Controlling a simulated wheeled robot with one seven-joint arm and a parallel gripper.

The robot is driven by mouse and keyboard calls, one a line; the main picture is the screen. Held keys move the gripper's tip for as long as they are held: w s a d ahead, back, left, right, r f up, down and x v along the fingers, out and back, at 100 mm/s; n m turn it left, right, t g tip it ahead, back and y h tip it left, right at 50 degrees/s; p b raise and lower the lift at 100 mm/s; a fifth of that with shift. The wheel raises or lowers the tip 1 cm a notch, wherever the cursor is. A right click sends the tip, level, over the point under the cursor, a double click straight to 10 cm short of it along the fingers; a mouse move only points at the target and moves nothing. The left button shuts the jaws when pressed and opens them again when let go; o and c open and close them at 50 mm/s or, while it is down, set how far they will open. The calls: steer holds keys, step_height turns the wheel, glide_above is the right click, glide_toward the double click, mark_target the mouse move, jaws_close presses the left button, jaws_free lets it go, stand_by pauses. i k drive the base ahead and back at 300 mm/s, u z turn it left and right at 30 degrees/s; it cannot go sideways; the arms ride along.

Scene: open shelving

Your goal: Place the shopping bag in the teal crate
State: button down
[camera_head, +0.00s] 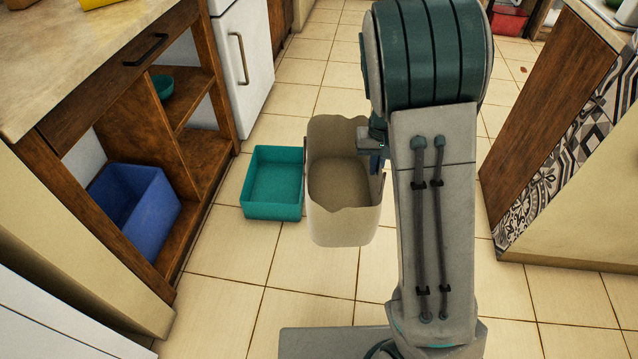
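The shopping bag (345,224) is beige, open at the top and roughly upright. It appears to hang from my gripper (378,150) at its right rim. The gripper is partly hidden behind my arm, and its fingers seem closed on the bag's edge. The teal crate (272,211) is empty and stands on the tiled floor, just left of the bag in the picture. The bag's left side comes close to the crate's right wall. I cannot tell whether they touch.
A blue bin (150,222) sits on the low shelf of the wooden shelving (180,150) at left. A teal bowl (162,86) is on the shelf above. A wooden counter with patterned tiles (545,150) stands at right. The floor in front of the crate is clear.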

mark_target(278, 189)
steer(key=z, duration=0.3)
steer(key=i, duration=1.1)
steer(key=u, duration=2.15)
steer(key=i, duration=0.5)
steer(key=u, duration=0.05)
